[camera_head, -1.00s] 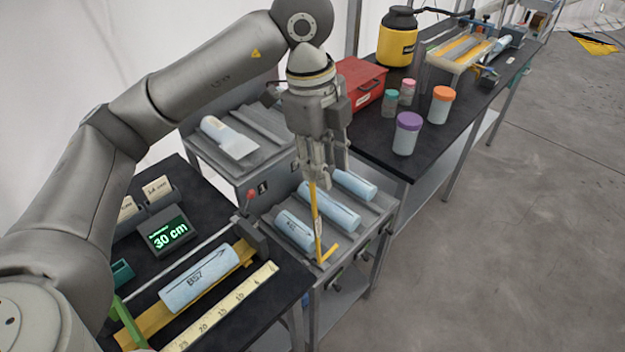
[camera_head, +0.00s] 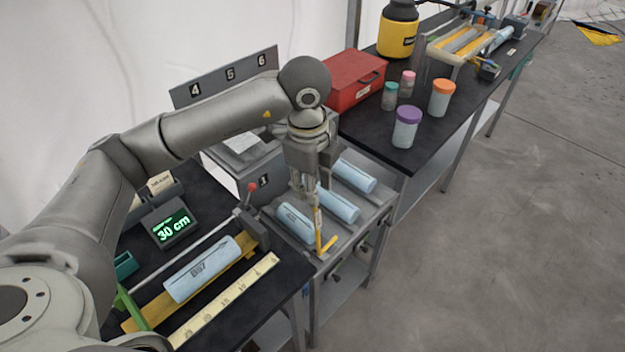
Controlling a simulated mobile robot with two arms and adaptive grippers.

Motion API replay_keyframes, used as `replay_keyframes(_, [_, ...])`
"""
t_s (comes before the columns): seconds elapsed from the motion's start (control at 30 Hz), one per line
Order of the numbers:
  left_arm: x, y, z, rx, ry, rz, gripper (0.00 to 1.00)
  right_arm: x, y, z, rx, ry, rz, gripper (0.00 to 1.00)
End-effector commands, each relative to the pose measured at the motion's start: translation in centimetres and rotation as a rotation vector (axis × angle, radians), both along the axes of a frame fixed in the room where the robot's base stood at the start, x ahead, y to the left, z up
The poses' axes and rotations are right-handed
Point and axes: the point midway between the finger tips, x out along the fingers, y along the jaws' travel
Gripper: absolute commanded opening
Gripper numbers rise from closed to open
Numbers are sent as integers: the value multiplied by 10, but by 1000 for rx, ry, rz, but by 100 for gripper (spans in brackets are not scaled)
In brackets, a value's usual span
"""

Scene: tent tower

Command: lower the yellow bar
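A thin yellow bar (camera_head: 318,226) stands nearly upright at the front of the grey rack (camera_head: 345,234), with a short yellow foot at its lower end pointing right. My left gripper (camera_head: 311,200) points down over the rack, with its fingers at the top of the visible part of the bar. The fingers hide the bar's upper end. I cannot tell whether they are shut on it. Light-blue cylinders lie in the rack: one left of the bar (camera_head: 295,223), one behind it (camera_head: 338,205), one further back (camera_head: 354,176). My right gripper is not in view.
On the left bench, a labelled blue cylinder (camera_head: 199,269) lies in a yellow trough beside a ruler (camera_head: 224,301). A display (camera_head: 172,226) reads 30 cm. A red box (camera_head: 355,84) and lidded jars (camera_head: 407,127) stand on the right bench. The floor at right is open.

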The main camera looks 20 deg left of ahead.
Motion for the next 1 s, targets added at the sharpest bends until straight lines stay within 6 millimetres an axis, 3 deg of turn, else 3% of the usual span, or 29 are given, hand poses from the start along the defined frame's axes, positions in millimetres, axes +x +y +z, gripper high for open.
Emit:
replay_keyframes(0.37, [0,0,-6,0,1,0,31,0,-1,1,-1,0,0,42])
replay_keyframes(0.6, [0,0,-6,0,1,0,0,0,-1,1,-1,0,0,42])
replay_keyframes(1.0, [2,0,-5,2,4,1,0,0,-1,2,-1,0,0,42])
